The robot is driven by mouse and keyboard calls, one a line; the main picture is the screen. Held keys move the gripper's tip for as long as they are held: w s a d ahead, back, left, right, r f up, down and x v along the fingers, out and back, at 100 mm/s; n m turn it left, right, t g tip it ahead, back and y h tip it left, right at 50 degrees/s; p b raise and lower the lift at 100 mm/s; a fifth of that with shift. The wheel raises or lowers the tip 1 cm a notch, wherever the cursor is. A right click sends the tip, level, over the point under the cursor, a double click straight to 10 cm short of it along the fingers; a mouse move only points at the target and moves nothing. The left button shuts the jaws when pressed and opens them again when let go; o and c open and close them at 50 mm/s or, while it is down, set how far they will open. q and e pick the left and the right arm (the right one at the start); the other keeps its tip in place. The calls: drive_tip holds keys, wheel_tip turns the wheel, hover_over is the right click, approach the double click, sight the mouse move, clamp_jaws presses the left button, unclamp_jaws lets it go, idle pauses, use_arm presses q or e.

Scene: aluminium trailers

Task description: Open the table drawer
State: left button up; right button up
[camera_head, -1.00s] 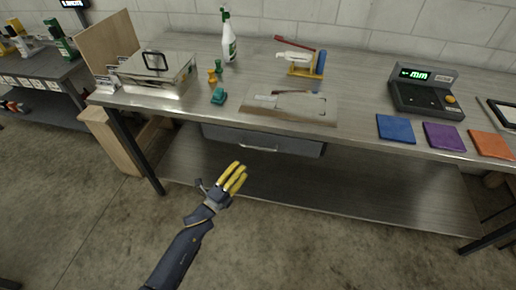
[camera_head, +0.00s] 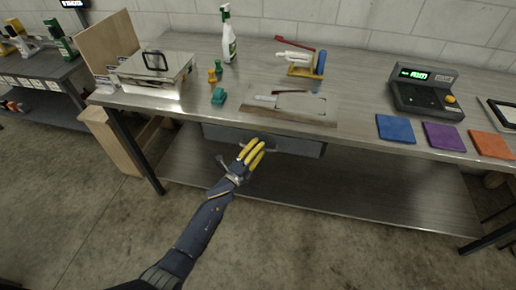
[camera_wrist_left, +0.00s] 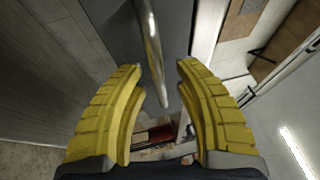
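The table drawer (camera_head: 290,143) is a grey box front under the metal table (camera_head: 350,75), and it looks shut. Its silver bar handle (camera_wrist_left: 153,45) shows in the left wrist view, just beyond and between my fingertips. My left gripper (camera_head: 252,146), with yellow fingers, is in front of the drawer and overlaps the handle in the head view. In the left wrist view my left gripper (camera_wrist_left: 160,80) has its fingers apart with nothing held between them. I cannot tell whether either finger touches the handle. My right gripper does not show.
On the tabletop are a steel plate with a handle (camera_head: 291,103), a spray bottle (camera_head: 228,38), a scale (camera_head: 427,92) and several coloured cloths, one blue (camera_head: 396,128). A lower shelf (camera_head: 330,187) runs beneath the drawer. The floor in front is clear.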

use_arm(q)
clamp_jaws()
idle(0.6)
